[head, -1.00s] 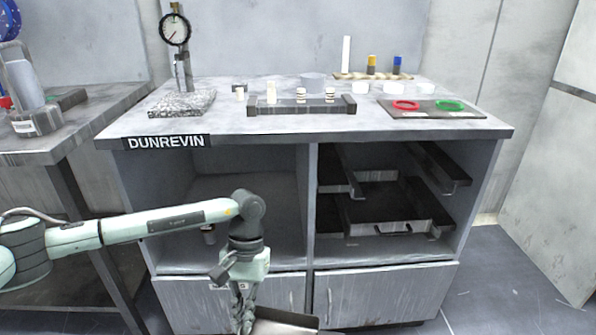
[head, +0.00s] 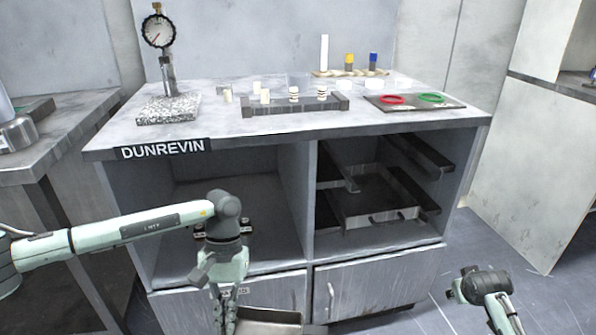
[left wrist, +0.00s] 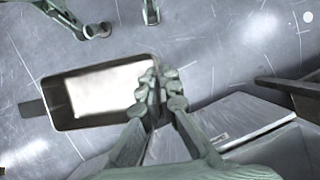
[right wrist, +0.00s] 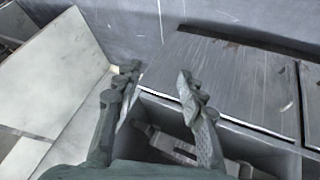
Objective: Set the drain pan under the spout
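The drain pan (head: 268,322), a shallow rectangular metal tray, shows at the bottom edge of the head view, partly cut off. The left wrist view shows more of it (left wrist: 60,118), with a pale inside, held above the grey floor. My left gripper (left wrist: 160,90) is shut on the pan's rim, at its right end in that view. In the head view this gripper (head: 225,312) points down in front of the cabinet doors. My right gripper (right wrist: 157,80) is open and empty in the right wrist view, near the cabinet. I cannot make out the spout clearly; my left arm hides part of the left bay.
The cabinet (head: 290,140) marked DUNREVIN has an open left bay, and dark trays (head: 375,205) on rails in the right bay. A dial gauge (head: 159,32) and small parts stand on top. A side table (head: 60,130) is at left. Floor (head: 505,240) at right is clear.

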